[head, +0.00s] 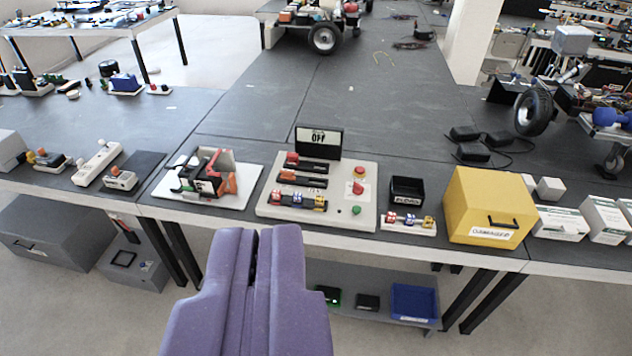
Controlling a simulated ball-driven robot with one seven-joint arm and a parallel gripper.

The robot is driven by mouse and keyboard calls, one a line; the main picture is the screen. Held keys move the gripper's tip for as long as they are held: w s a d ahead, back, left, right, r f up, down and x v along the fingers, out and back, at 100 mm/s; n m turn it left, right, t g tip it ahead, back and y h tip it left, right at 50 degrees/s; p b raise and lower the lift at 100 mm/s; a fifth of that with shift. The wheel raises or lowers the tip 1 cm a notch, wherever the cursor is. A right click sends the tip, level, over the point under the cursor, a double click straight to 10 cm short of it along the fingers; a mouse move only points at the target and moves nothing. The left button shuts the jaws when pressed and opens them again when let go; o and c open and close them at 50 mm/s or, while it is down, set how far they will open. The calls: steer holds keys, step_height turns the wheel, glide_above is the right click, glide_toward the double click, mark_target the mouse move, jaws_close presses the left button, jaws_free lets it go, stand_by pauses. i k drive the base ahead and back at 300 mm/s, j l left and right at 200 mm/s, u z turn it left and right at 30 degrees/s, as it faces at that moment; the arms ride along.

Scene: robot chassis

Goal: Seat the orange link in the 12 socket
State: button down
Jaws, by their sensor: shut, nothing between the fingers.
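My gripper (262,238) is purple, shut and empty. It points forward in front of the workbench's near edge, below the pale panel (330,225). The panel carries a dark bar with a red end (305,162), a dark bar with an orange end (300,179), and a row of red, yellow and blue pieces (298,201). A small white stand (408,223) at the panel's right holds red, blue and yellow pieces. I cannot tell which piece is the orange link. No 12 marking is legible, so I cannot tell which socket bears it.
An "OFF" sign (319,140) stands behind the panel, which also has a red knob (358,187) and green button (356,210). A black bin (407,190) and yellow box (489,207) stand right. A white board with tools (240,192) lies left.

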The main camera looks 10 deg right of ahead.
mark_target(321, 170)
steer(key=i+j, duration=0.15)
steer(key=i, duration=0.4)
steer(key=i+j, duration=0.15)
steer(key=i, duration=0.4)
steer(key=i+j, duration=0.1)
steer(key=i, duration=0.45)
steer(key=i+j+z, duration=0.1)
steer(key=i, duration=0.45)
steer(key=i+j, duration=0.25)
steer(key=i, duration=0.25)
